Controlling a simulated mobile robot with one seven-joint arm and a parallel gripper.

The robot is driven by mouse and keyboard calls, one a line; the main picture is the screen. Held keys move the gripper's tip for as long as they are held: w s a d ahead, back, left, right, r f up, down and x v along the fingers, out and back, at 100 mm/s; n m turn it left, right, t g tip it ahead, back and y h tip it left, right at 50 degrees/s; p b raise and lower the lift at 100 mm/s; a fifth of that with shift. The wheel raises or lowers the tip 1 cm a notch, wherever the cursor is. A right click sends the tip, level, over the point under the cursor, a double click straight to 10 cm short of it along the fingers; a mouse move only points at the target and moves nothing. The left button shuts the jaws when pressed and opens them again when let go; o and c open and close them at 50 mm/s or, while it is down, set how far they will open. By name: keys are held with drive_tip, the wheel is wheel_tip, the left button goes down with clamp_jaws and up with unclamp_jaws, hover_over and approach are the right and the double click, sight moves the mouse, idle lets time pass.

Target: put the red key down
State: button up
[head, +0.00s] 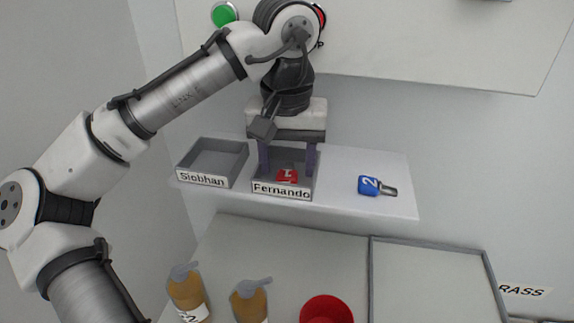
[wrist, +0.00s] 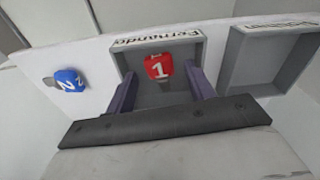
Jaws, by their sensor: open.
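The red key (head: 287,176), marked 1, lies inside the grey tray labelled Fernando (head: 282,189) on the white shelf. It also shows in the wrist view (wrist: 158,66), between my two fingers and apart from both. My gripper (head: 288,170) is above the Fernando tray with its fingers pointing down, spread open on either side of the key. In the wrist view the fingers (wrist: 160,85) reach into the tray and hold nothing. The key's shaft is partly in shadow.
An empty tray labelled Siobhan (head: 202,180) stands left of the Fernando tray. A blue key (head: 376,186), marked 2, lies on the shelf (head: 340,165) to the right. Below are a red round container (head: 326,309) and two amber containers (head: 188,291). A green button (head: 224,13) is on the panel above.

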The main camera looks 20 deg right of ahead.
sight(287, 175)
drive_tip(key=r, duration=0.6)
drive_tip(key=shift+s+a+r, duration=0.15)
drive_tip(key=shift+s+r, duration=0.05)
drive_tip(key=shift+s+f, duration=0.1)
